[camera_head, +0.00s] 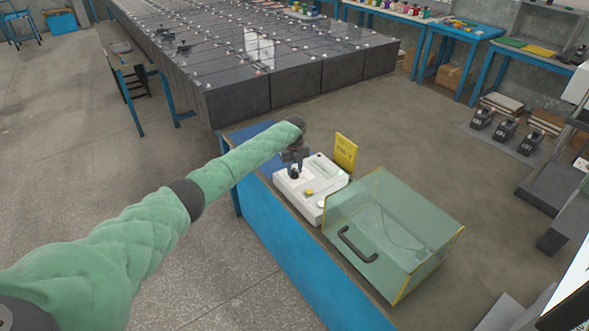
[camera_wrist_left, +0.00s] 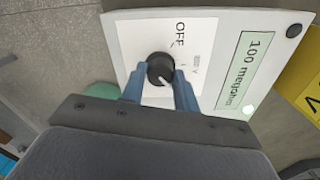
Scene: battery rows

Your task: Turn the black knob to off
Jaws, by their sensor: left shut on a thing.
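The black knob (camera_wrist_left: 158,68) sits on the white panel of a tester box, below the printed word OFF (camera_wrist_left: 180,33). A pale mark on the knob seems to lie toward its lower right, not toward OFF. My left gripper (camera_wrist_left: 158,84) has its two blue fingers on either side of the knob and is shut on it. In the head view my left gripper (camera_head: 294,158) reaches down over the white tester box (camera_head: 326,174) on the blue bench; the arm's end partly hides the knob there. My right gripper is not in view.
A clear green-tinted box (camera_head: 410,225) with a black handle (camera_head: 356,245) stands close beside the tester. A yellow sign (camera_head: 346,152) stands behind it. Rows of dark batteries (camera_head: 240,97) fill the back. A label reading 100 megohm (camera_wrist_left: 246,72) is on the panel.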

